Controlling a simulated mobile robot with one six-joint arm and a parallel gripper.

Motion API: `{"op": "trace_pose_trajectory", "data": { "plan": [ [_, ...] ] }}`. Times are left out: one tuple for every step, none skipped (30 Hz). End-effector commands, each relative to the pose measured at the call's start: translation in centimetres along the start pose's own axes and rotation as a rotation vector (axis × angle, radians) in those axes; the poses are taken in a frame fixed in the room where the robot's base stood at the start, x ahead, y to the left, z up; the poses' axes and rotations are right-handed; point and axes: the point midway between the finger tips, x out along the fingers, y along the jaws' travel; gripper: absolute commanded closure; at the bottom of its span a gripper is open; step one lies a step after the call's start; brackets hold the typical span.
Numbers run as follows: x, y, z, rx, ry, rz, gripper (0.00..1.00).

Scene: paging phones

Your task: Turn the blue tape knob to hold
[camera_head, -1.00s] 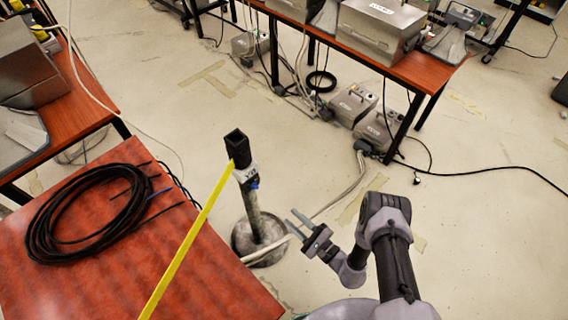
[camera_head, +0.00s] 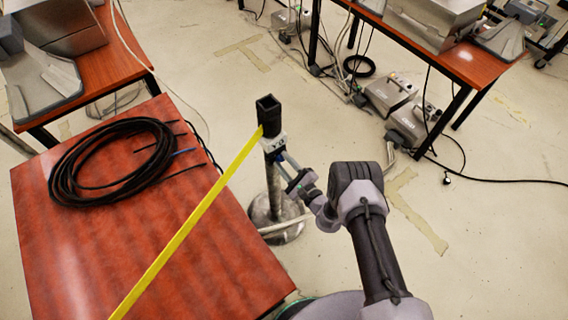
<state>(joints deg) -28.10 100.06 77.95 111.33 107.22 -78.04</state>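The black post (camera_head: 268,108) stands upright beside the red table, with a square open top. A yellow tape (camera_head: 190,225) runs from its head down to the lower left, across the table. A pale labelled collar (camera_head: 272,143) sits below the head. The small blue knob (camera_head: 280,157) is just under the collar on the right side, partly covered by my fingers. My gripper (camera_head: 284,163) reaches in from the lower right, its fingertips at the knob. Whether the fingers touch or grip it is too small to tell, as is the knob's setting.
The red table (camera_head: 120,270) is close on the left, with a coil of black cable (camera_head: 110,165) on it. The round post base (camera_head: 277,212) stands on the floor. Another table (camera_head: 440,50) with metal devices is at the upper right.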

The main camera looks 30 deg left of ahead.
Motion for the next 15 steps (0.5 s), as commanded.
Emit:
{"op": "trace_pose_trajectory", "data": {
  "plan": [
    [0.0,-0.02,0.02,0.0,0.0,0.0,0.67],
    [-0.01,-0.02,0.02,0.0,0.0,0.0,0.67],
    [-0.02,-0.02,0.01,0.0,0.0,0.0,0.67],
    [-0.02,-0.02,0.01,0.0,0.0,0.0,0.67],
    [-0.03,-0.01,0.01,0.0,0.0,0.0,0.71],
    [-0.03,-0.01,0.01,0.0,0.0,0.0,0.79],
    [-0.04,-0.01,0.01,0.0,0.0,0.0,0.85],
    [-0.04,-0.01,0.0,0.0,0.0,0.0,0.91],
    [-0.04,-0.01,0.0,0.0,0.0,0.0,0.99],
    [-0.05,0.0,0.0,0.0,0.0,0.0,1.0],
    [-0.05,-0.01,0.0,0.0,0.0,0.0,1.0],
    [-0.06,0.0,-0.01,0.0,0.0,0.0,1.0],
    [-0.06,0.0,-0.01,0.001,0.0,0.0,1.0],
    [-0.06,0.0,-0.02,0.002,0.0,0.0,1.0],
    [-0.06,0.01,-0.02,0.004,0.0,0.0,1.0]
  ]
}}
